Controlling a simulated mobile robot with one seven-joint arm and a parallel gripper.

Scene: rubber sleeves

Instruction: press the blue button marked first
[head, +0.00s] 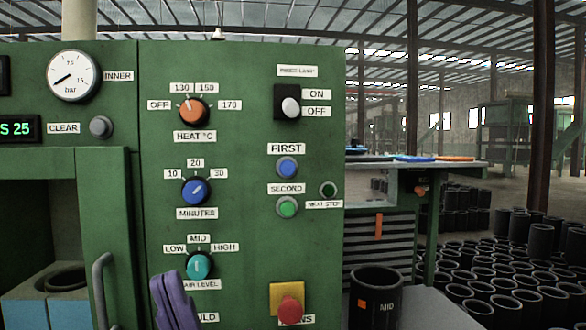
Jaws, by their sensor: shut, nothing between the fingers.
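The blue button (287,167) sits on the green panel (240,120), right of its middle, just under a white label reading FIRST (286,148). Nothing covers it. My gripper (172,279) shows as purple fingers at the bottom of the head view, below and left of the blue button and well apart from it in the picture. The fingers are together with nothing between them. They partly hide the labels under the teal AIR LEVEL knob (199,265).
A green SECOND button (288,206) is just below the blue one, with a dark-ringed button (328,189) to its right. A switch (290,107) is above, a red mushroom button (290,310) below. Knobs (195,190) line the left. A black sleeve (376,295) stands at right.

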